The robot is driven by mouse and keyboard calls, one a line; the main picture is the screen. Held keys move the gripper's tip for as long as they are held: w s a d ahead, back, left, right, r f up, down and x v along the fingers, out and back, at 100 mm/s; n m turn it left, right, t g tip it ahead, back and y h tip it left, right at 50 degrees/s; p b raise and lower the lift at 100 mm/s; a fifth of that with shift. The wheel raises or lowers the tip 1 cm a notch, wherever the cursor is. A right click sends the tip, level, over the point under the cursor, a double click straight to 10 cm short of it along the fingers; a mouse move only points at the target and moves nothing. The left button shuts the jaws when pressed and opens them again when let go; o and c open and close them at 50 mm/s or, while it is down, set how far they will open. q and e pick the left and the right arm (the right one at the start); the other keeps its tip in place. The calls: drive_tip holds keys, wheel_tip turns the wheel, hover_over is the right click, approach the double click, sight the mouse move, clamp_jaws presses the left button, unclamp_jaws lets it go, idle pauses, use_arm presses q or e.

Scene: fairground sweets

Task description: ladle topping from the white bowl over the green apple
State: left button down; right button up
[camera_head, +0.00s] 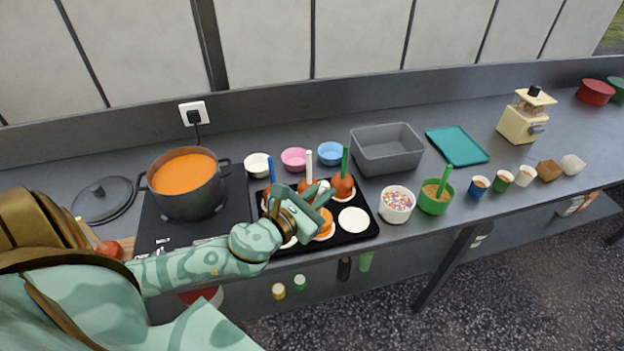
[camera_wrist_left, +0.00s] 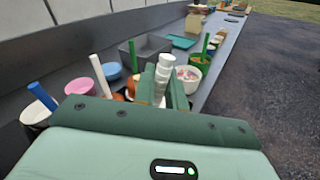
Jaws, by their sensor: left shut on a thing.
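My left gripper (camera_head: 318,196) is above the black tray (camera_head: 362,236), shut on a pale ribbed handle, which also shows in the left wrist view (camera_wrist_left: 163,76). The handle's lower end is hidden. An orange patch (camera_head: 325,229) shows below the gripper; I cannot tell what it belongs to. A red-brown coated apple with a green stick (camera_head: 343,186) stands on the tray, just right of the gripper. The white bowl with coloured sprinkles (camera_head: 397,205) is right of the tray; it also shows in the left wrist view (camera_wrist_left: 187,76). My right gripper is out of view.
Apples with white (camera_head: 309,163) and blue (camera_head: 271,170) sticks are partly hidden. A pot of orange liquid (camera_head: 187,180) is left; small white (camera_head: 257,165), pink (camera_head: 294,159) and blue (camera_head: 330,153) bowls are behind. A green bowl (camera_head: 435,202) and grey bin (camera_head: 386,150) stand right.

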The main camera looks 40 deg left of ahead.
use_arm(q)
drive_tip(key=w+d+f+m+g+y+p, duration=0.2)
drive_tip(key=d+f+m+g+y+p, duration=0.2)
drive_tip(key=d+f+m+p, duration=0.3)
drive_tip(key=f+m+p, duration=0.1)
drive_tip(key=m+p, duration=0.1)
drive_tip(key=p, duration=0.3)
drive_tip(key=shift+w+d+f+g+y+p, duration=0.25)
drive_tip(key=shift+w+d+g+y+p, duration=0.05)
drive_tip(key=shift+w+d+y+p, duration=0.1)
idle(0.6)
